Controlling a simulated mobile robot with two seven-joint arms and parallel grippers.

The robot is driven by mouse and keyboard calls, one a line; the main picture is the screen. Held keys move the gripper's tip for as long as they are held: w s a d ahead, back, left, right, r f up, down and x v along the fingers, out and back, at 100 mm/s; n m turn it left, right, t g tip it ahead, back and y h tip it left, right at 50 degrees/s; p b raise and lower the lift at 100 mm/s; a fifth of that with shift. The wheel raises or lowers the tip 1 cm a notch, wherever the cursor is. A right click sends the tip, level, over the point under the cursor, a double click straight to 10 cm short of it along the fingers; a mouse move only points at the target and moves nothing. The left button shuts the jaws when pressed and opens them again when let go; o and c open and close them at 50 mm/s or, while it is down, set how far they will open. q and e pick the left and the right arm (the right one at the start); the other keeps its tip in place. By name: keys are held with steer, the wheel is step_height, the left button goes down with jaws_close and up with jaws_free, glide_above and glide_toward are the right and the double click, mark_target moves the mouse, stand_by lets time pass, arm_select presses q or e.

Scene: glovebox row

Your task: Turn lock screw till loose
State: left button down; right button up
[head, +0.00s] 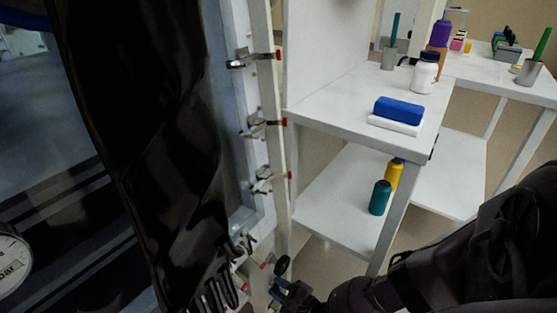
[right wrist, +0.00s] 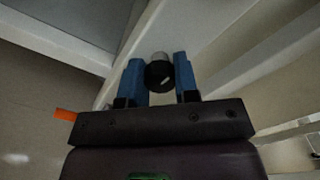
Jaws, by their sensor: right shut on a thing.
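The lock screw shows in the right wrist view as a round black knob (right wrist: 159,75) with a white mark on its face and a pale grey stub behind it. The two blue fingers of my right gripper (right wrist: 160,68) stand on either side of the knob and are shut on it. In the head view the dark knob (head: 282,265) is small at the bottom centre, by the foot of the white frame. My right gripper (head: 281,287) reaches it from the lower right, partly dark. My left gripper is not in view.
Toggle clamps with red tips (head: 258,125) line the glovebox frame above the knob. A large black glove or sleeve (head: 140,130) hangs at left, near a pressure gauge (head: 10,262).

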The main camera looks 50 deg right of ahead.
stand_by(0.4)
steer(key=o, duration=0.9)
steer(key=shift+s, duration=0.15)
steer(key=shift+s+d, duration=0.1)
steer(key=shift+s, duration=0.3)
arm_select(q)
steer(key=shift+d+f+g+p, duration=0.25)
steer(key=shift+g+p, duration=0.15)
steer(key=shift+p, duration=0.45)
arm_select(e)
steer(key=s, duration=0.9)
steer(key=shift+s+d, duration=0.35)
steer(key=shift+s, duration=0.05)
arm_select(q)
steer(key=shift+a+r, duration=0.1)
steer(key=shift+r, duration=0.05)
